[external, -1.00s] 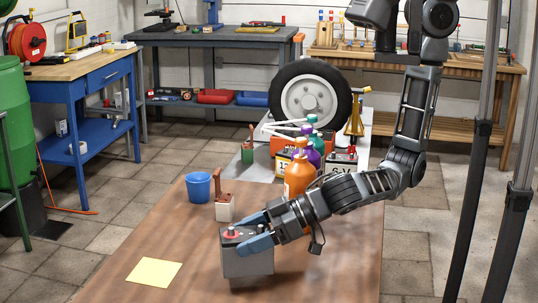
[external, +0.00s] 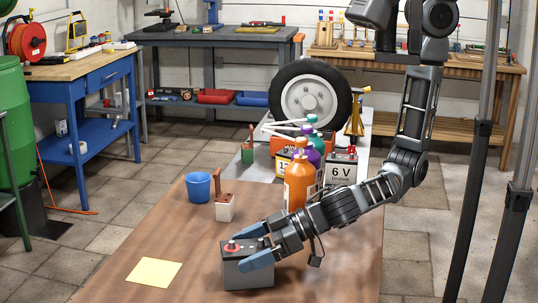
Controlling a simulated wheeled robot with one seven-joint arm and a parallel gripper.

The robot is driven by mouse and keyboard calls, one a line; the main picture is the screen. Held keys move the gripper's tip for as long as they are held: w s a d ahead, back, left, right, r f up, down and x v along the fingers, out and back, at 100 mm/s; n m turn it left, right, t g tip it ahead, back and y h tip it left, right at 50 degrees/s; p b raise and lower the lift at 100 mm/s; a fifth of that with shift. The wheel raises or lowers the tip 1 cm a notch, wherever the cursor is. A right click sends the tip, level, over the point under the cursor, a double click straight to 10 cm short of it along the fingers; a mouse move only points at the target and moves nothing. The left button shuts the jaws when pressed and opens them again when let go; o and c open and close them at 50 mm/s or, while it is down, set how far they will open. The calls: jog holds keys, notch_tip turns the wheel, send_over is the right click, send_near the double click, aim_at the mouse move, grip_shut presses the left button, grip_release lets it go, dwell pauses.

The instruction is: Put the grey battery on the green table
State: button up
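The grey battery (external: 240,278) is a dark grey box with a red terminal on its top. It is low over or on the near part of the brown table (external: 185,245); a gap beneath it cannot be made out. My gripper (external: 257,246) reaches in from the right, with one blue finger across the battery's front and the other behind its top. The fingers appear closed on its upper part, though the rear contact is hidden. I see no clearly green table in this view.
A yellow sheet (external: 153,272) lies left of the battery. A blue bucket (external: 198,187) and a small white block with a brown handle (external: 225,208) stand behind. An orange bottle (external: 299,186) and a white 6 V battery (external: 341,171) stand near my arm.

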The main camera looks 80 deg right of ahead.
jog(key=shift+r, duration=0.25)
jog(key=b+v, duration=0.1)
jog(key=v, duration=1.1)
jog(key=shift+f, duration=0.15)
